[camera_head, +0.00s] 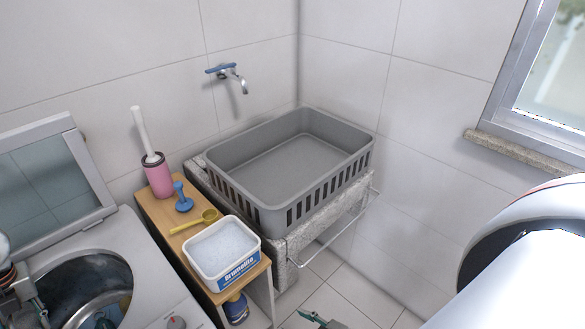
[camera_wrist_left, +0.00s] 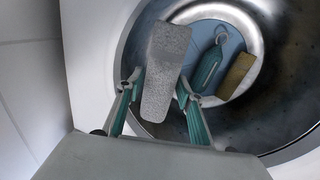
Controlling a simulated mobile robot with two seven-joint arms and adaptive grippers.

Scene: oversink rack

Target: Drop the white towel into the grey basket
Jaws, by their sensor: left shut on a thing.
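The grey basket (camera_head: 262,207) sits in the corner on a stone-like stand, and its visible inside is empty. In the left wrist view, my left gripper (camera_wrist_left: 159,82) is shut on a pale, speckled, folded piece that looks like the white towel (camera_wrist_left: 165,62). It holds the towel over the open round drum of the washer. In the head view my left gripper (camera_head: 28,298) is at the lower left edge, well left of the basket. Only a green bit of my right gripper (camera_head: 320,321) shows at the bottom edge; its opening is hidden.
The washer (camera_head: 150,285) has its lid (camera_head: 50,185) raised. A teal item (camera_wrist_left: 209,68) and a yellow item (camera_wrist_left: 236,75) lie in its drum. Between washer and basket, a wooden shelf (camera_head: 160,212) carries a pink brush holder (camera_head: 158,177), blue plunger-like item, yellow scoop and white tub (camera_head: 222,250).

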